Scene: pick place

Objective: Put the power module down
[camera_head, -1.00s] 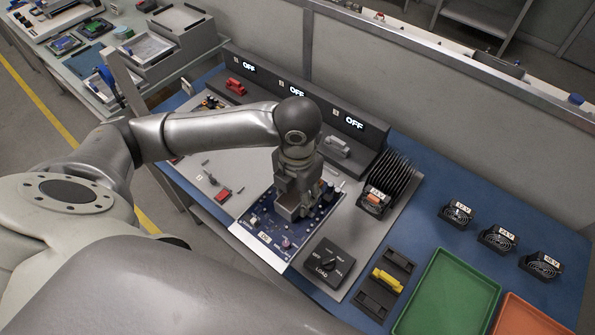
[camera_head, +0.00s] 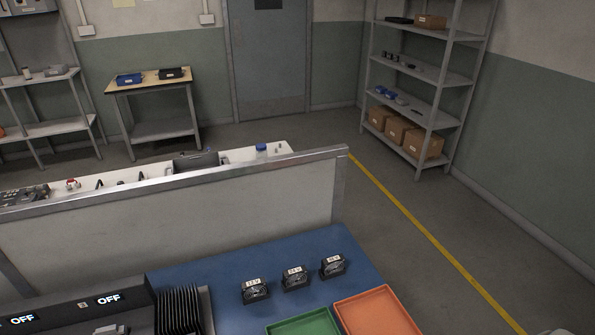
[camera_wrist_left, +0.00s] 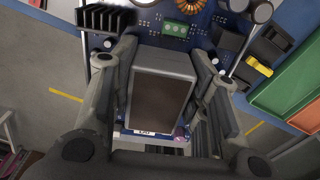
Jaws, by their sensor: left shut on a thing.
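In the left wrist view my left gripper (camera_wrist_left: 162,62) is shut on a grey box with a dark brown face, which I take to be the power module (camera_wrist_left: 160,88). One finger is on each side of it. A blue circuit board (camera_wrist_left: 205,22) with a green terminal block and a copper coil lies beyond and beneath it. I cannot tell whether the module touches the board. The module, the board and both grippers are outside the head view.
In the head view, three labelled fan units (camera_head: 294,278) stand on the blue bench top (camera_head: 215,272). A green tray (camera_head: 300,327) and an orange tray (camera_head: 378,312) are in front. A black finned heat sink (camera_head: 180,310) and OFF displays (camera_head: 108,299) are at the left. A partition (camera_head: 200,215) stands behind.

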